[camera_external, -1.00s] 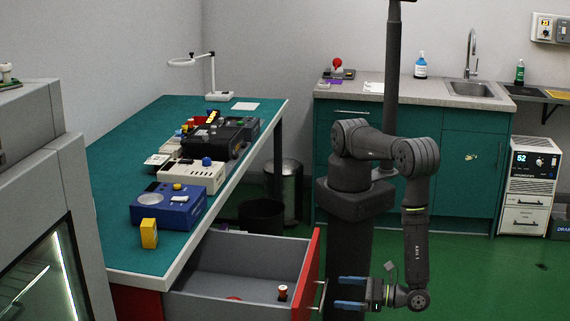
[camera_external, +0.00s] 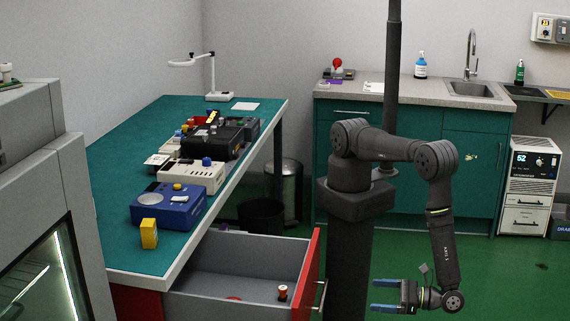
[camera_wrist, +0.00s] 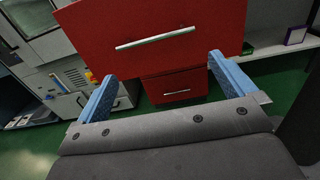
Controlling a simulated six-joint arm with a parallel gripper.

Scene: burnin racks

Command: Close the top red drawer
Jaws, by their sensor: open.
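The top red drawer (camera_external: 313,270) is pulled out from under the green workbench.
The green-topped workbench (camera_external: 255,110) carries several instruments, a blue box (camera_external: 168,212) and a yellow block (camera_external: 149,233). A grey cabinet machine (camera_external: 40,150) stands at the left. A black bin (camera_external: 262,216) is behind the drawer.

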